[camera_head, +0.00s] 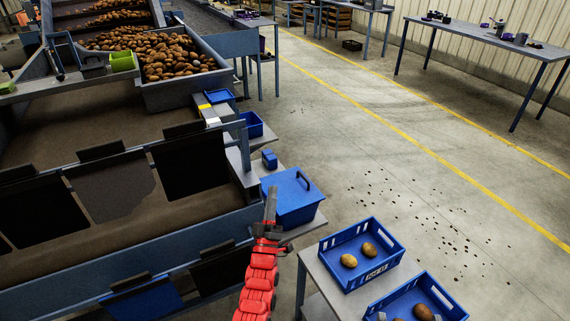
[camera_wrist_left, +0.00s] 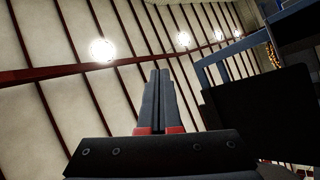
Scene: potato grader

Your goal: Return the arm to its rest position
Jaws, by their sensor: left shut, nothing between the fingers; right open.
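My left arm (camera_head: 259,283) is red and comes in from the bottom of the head view. Its gripper (camera_head: 271,200) points away, in front of the blue lidded box (camera_head: 292,200) on the side shelf. I cannot tell whether it touches the box. In the left wrist view the gripper's two dark fingers (camera_wrist_left: 160,85) are together, with nothing between them, and point up toward the ceiling.
Two blue crates with potatoes stand at the lower right: one crate (camera_head: 342,243) and a nearer one (camera_head: 450,298). The grader (camera_head: 60,130) fills the left. Potatoes (camera_head: 180,58) lie in its hopper. The floor (camera_head: 400,170) to the right is open, with scattered crumbs.

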